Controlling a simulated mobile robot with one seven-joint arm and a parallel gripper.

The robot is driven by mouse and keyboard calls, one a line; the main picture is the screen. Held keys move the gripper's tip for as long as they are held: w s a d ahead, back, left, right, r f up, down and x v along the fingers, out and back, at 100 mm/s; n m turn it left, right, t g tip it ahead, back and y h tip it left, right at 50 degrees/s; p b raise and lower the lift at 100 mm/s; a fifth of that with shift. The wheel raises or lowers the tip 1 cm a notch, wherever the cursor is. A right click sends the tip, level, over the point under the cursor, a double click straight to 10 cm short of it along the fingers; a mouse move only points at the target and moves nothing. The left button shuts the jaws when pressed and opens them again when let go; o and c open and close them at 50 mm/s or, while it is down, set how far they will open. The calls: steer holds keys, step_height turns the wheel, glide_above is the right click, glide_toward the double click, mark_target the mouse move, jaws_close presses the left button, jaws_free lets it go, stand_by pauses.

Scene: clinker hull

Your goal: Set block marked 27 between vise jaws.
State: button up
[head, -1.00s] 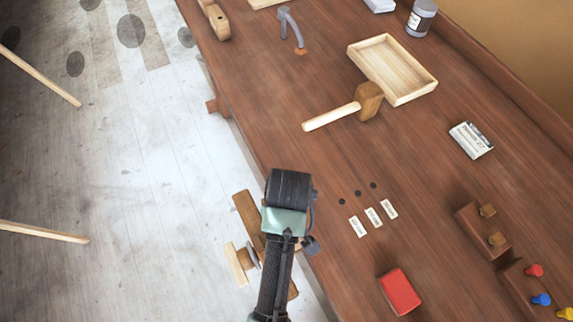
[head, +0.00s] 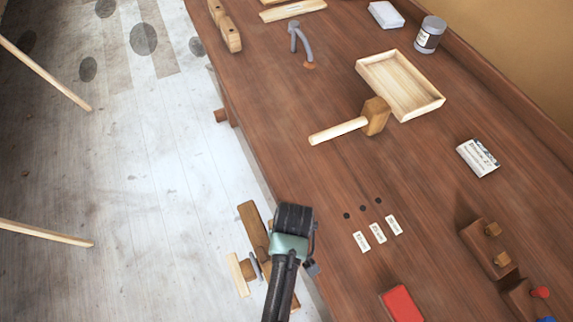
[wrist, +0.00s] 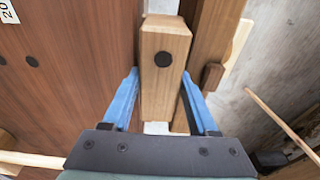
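A wooden block (wrist: 163,45) with a black dot on its end face is between the two blue fingers of my gripper (wrist: 160,78) in the wrist view. The fingers lie close against its sides and look shut on it. No number is readable on it. The block is over the gap between the bench edge and the wooden vise jaw (wrist: 217,30). I cannot tell how deep it sits or whether it touches either side. In the head view the vise jaw (head: 252,226) shows beside my arm, which hides the block and fingertips.
The bench (head: 330,180) carries a mallet (head: 374,117), a shallow wooden tray (head: 440,101), a red box (head: 400,304), small label cards (head: 377,233) beside dark spots, and a peg block (head: 485,250). The vise handle (head: 238,274) sticks out over the floor at left.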

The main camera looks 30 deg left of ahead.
steer(key=o, duration=0.3)
steer(key=shift+o, duration=0.2)
steer(key=shift+r, duration=0.1)
step_height(320, 180, up, 12)
steer(key=d, duration=0.1)
steer(key=shift+s, duration=0.45)
